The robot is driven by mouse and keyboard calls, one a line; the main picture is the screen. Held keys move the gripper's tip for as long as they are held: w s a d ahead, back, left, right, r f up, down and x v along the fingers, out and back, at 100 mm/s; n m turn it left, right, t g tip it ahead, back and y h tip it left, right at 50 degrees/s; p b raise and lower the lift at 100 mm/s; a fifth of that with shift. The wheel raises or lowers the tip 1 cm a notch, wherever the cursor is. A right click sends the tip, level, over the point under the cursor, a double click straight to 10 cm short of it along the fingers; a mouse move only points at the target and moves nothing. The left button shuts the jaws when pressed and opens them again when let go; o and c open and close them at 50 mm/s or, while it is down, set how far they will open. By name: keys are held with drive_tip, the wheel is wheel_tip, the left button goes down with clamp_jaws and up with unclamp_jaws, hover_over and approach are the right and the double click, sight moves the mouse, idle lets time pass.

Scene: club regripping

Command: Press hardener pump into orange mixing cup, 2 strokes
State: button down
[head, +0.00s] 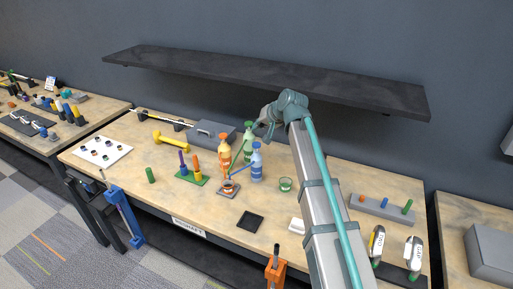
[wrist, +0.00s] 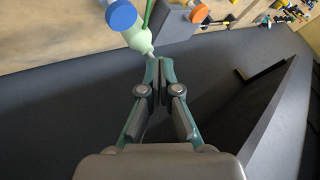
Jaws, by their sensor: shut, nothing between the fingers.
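Three pump bottles stand close together mid-table: orange (head: 224,152), green (head: 248,142) and blue (head: 257,165). I cannot read which holds hardener. The mixing cup (head: 229,187), with orange showing, sits on a small dark square pad in front of them. Thin orange and blue spouts reach down toward it. My gripper (head: 257,126) is shut and empty, up beside the green bottle's top. In the wrist view, my gripper's fingertips (wrist: 160,62) are together, close to the green bottle's tip (wrist: 150,48); contact is unclear. Blue (wrist: 121,14) and orange (wrist: 199,13) pump tops flank it. The cup is hidden there.
A dark shelf (head: 270,78) hangs on the wall above the table's back. A grey box (head: 213,134) stands behind the bottles. A green cup (head: 285,184) is to their right, and a black tray (head: 250,221) lies in front. A green rack (head: 191,177) stands left.

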sight(256, 143)
drive_tip(key=shift+f+b, duration=0.8)
drive_tip(key=shift+f, duration=1.4)
drive_tip(key=shift+f, duration=0.1)
drive_tip(key=shift+f, duration=0.3)
drive_tip(key=shift+f+b, duration=0.7)
drive_tip(key=shift+f, duration=0.35)
idle(0.8)
drive_tip(key=shift+r, duration=0.1)
drive_tip(key=shift+r+p, duration=0.75)
drive_tip(key=shift+r, duration=0.6)
drive_tip(key=shift+r, duration=0.1)
drive_tip(key=shift+r+p, duration=1.25)
drive_tip(key=shift+r, duration=1.15)
